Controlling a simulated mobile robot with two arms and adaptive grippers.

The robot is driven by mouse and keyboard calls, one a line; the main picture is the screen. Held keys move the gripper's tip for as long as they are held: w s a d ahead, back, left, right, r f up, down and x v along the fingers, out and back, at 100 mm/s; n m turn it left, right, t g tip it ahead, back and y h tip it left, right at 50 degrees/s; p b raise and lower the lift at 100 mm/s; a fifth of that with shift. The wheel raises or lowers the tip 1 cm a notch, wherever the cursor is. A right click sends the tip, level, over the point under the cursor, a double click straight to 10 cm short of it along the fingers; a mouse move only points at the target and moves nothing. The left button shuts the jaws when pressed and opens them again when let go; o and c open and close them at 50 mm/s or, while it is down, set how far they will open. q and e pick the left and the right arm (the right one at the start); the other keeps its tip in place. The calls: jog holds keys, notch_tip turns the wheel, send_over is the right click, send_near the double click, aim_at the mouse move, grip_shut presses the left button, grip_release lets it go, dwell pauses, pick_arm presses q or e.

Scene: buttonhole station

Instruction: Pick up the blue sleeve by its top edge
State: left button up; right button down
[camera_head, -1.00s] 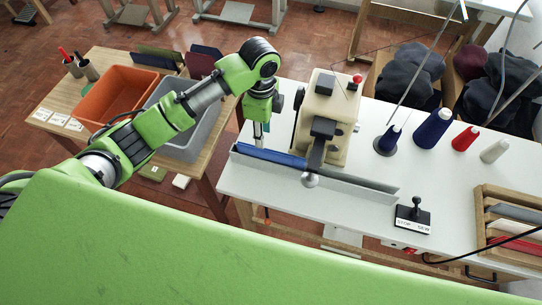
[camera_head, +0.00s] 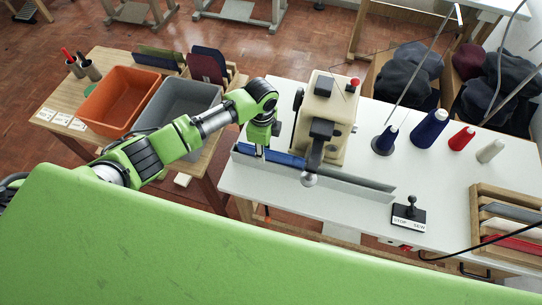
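The blue sleeve (camera_head: 285,159) lies long and flat in the grey channel (camera_head: 352,184) along the near edge of the white table. Its right end runs up to the cream machine (camera_head: 322,120). My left gripper (camera_head: 260,152) points down at the left part of the sleeve, with its fingertips at the top edge. The fingers are small and seen edge-on, so I cannot tell whether they are open or closed on it. My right gripper is not in view.
A stop/sew lever box (camera_head: 408,217) stands to the right on the table. Thread cones (camera_head: 430,129) stand behind it, and a wooden rack (camera_head: 510,220) is at the far right. Orange (camera_head: 120,98) and grey (camera_head: 178,100) bins stand on the left table.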

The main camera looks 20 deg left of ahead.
pick_arm(q)
grip_shut()
jog(key=shift+r, duration=0.15)
